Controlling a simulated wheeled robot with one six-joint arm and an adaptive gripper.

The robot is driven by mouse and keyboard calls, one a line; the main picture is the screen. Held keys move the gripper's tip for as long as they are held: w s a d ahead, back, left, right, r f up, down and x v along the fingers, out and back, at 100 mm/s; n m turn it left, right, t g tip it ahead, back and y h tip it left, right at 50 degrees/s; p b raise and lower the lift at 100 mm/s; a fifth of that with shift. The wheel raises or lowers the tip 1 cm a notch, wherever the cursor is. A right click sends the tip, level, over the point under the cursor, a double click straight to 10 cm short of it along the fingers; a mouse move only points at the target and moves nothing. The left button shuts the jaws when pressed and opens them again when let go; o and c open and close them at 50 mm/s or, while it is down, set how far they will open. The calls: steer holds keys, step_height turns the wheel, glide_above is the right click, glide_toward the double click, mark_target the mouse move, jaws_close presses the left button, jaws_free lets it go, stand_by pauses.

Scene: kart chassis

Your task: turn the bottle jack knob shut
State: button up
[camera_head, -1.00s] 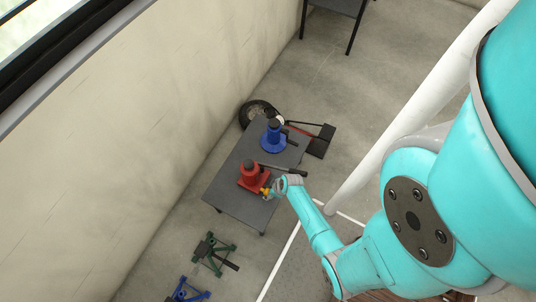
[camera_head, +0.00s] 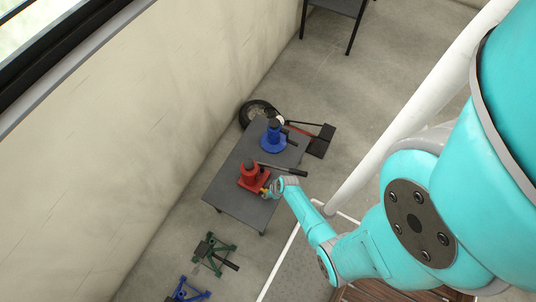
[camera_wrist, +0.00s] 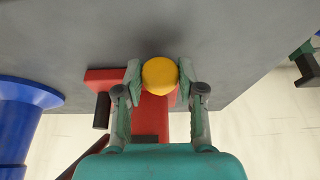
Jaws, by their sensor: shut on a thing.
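The red bottle jack (camera_head: 250,173) stands upright on a dark grey table (camera_head: 235,200), with its red base (camera_wrist: 107,78) showing in the wrist view. Its round yellow knob (camera_wrist: 160,76) sits between the two fingers of my gripper (camera_wrist: 160,80), one finger on each side. My gripper (camera_head: 268,190) is shut on the knob at the right side of the jack's base. In the head view the knob is small and mostly hidden by my gripper. How far the knob is turned cannot be told.
A dark lever handle (camera_head: 287,170) lies behind my gripper. A tyre (camera_head: 253,110) is on the floor beyond. Green (camera_head: 213,252) and blue (camera_head: 185,292) stands are on the floor in front. A wall is on the left.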

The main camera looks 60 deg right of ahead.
steer(key=shift+d, duration=0.1)
steer(key=shift+y, duration=0.7)
steer(key=o, duration=1.1)
steer(key=v, duration=1.2)
